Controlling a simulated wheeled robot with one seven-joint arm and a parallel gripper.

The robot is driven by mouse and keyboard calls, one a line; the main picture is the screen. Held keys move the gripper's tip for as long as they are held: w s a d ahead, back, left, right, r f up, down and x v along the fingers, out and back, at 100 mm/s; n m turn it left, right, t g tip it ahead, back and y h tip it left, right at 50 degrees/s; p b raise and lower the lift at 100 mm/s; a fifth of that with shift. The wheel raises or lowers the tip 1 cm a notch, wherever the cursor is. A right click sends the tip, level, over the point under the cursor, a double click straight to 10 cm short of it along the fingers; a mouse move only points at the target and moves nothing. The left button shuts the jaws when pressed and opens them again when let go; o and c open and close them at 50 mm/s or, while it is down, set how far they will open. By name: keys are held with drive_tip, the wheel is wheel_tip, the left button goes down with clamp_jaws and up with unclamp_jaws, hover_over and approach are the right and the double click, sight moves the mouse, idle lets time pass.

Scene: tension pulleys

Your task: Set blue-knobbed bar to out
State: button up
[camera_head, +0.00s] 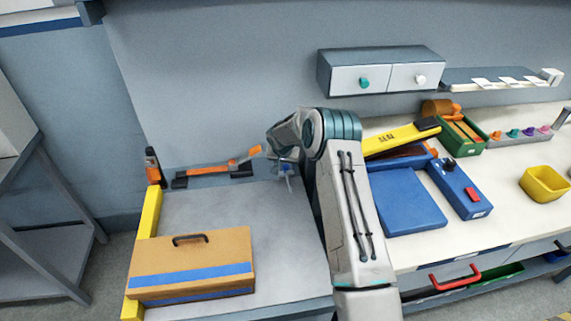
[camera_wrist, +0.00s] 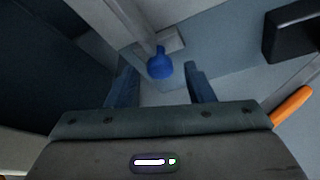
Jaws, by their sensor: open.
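The blue knob (camera_wrist: 160,66) shows in the wrist view, just ahead of my gripper and roughly centred between the fingertips. A pale grey bar (camera_wrist: 128,20) runs from beside the knob toward the top left. My gripper (camera_wrist: 161,78) is open, with one finger on each side of the view and nothing held. I cannot tell whether the fingertips reach around the knob or stop short of it. In the head view my arm reaches to the back of the grey bench, and a small bluish part shows below its wrist; the knob and bar are not clear there.
An orange-handled tool (camera_head: 245,160) lies left of my wrist at the back. A tan case (camera_head: 195,258) stands on the grey bench (camera_head: 195,211), whose middle is clear. Right of my arm are a blue panel (camera_head: 405,200) and a yellow bin (camera_head: 545,185). Drawers (camera_head: 382,77) hang above.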

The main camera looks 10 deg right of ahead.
sight(294, 176)
drive_tip(key=shift+w+f, duration=0.15)
drive_tip(key=shift+f, duration=0.25)
clamp_jaws()
drive_tip(key=shift+d+b, duration=0.9)
drive_tip(key=shift+d, duration=0.85)
unclamp_jaws()
drive_tip(key=shift+d, duration=0.2)
drive_tip(key=shift+a, duration=0.1)
drive_tip(key=shift+a, duration=0.1)
